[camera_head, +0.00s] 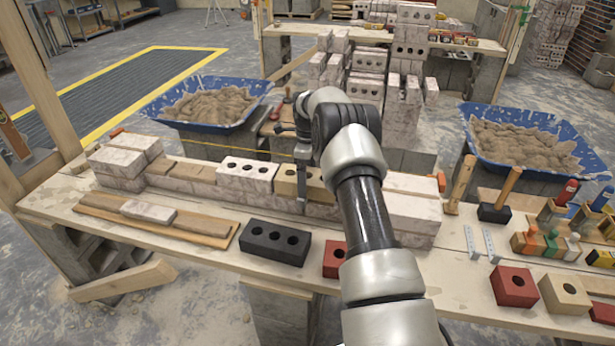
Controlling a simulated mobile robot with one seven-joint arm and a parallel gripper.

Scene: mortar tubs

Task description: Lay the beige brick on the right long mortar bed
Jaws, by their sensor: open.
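A long beige brick (287,182) with holes sits level on the low wall (203,188), just right of a white brick (246,176) with three holes. My gripper (302,192) reaches down at the beige brick's right part, with one grey finger in front of its near face. The other finger is hidden. My gripper is open, and I cannot tell if it touches the brick. Brown mortar (190,170) shows on the wall left of the white brick. The right mortar bed is hidden by the beige brick and my arm.
Higher end blocks (122,162) (412,215) bound the wall. A black brick (275,242), red bricks (335,259) (513,286) and a short beige block (564,293) lie in front. Mallets (500,196) stand right. Blue mortar tubs (208,103) (527,138) stand behind.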

